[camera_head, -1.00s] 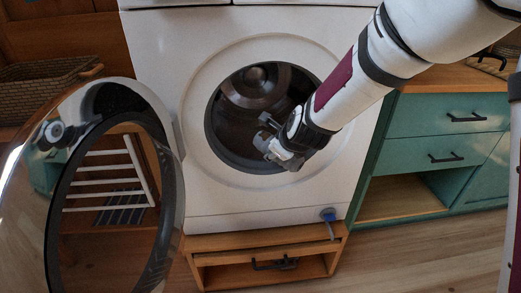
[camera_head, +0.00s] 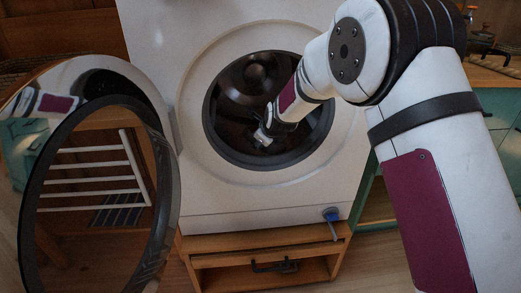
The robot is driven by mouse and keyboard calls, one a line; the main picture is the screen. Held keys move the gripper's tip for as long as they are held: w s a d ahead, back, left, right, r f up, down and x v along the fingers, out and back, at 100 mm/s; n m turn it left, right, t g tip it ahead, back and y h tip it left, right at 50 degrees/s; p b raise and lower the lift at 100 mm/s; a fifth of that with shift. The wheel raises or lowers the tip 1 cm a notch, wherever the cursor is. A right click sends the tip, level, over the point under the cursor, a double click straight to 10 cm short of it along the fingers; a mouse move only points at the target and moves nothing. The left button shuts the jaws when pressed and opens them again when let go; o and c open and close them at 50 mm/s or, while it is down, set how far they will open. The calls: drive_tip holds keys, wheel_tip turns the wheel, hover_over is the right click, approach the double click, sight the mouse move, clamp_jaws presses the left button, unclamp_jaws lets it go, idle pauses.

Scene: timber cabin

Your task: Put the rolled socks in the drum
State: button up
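The white washing machine stands in the middle of the head view with its round door (camera_head: 172,190) swung open to the left. The dark drum (camera_head: 235,120) shows through the round opening. My gripper (camera_head: 262,137) is inside the opening, in front of the drum's dark interior. Its fingers are small and in shadow, so I cannot tell whether they are open or shut. I cannot make out the rolled socks in the gripper, in the drum or elsewhere.
The machine stands on a wooden plinth with a drawer (camera_head: 265,265). A blue-grey item (camera_head: 331,218) is at the machine's lower right. A white drying rack (camera_head: 95,165) shows through the door's ring. Green cabinets with a wooden top stand at right, partly behind my arm.

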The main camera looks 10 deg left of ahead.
drive_tip(key=f, duration=0.1)
drive_tip(key=f+b, duration=0.1)
drive_tip(key=shift+w+a+f, duration=0.15)
drive_tip(key=shift+w+f, duration=0.2)
drive_tip(key=shift+f, duration=0.05)
drive_tip(key=shift+w+a+f, duration=0.1)
drive_tip(key=shift+w+a, duration=0.05)
drive_tip(key=shift+w, duration=0.1)
drive_tip(key=shift+w+g, duration=0.1)
drive_tip(key=shift+g, duration=0.3)
drive_tip(key=shift+c, duration=0.5)
drive_tip(key=shift+w+a+r+g+h+b, duration=0.1)
drive_tip(key=shift+w+g+h+b, duration=0.2)
drive_tip(key=shift+g, duration=0.3)
drive_tip(key=shift+w+a+r+g+h+b, duration=0.15)
drive_tip(key=shift+g+h, duration=0.25)
drive_tip(key=shift+g, duration=0.2)
drive_tip(key=shift+s+d+f+b, duration=0.1)
drive_tip(key=shift+f+b, duration=0.4)
drive_tip(key=shift+f, duration=0.4)
drive_tip(key=o, duration=1.3)
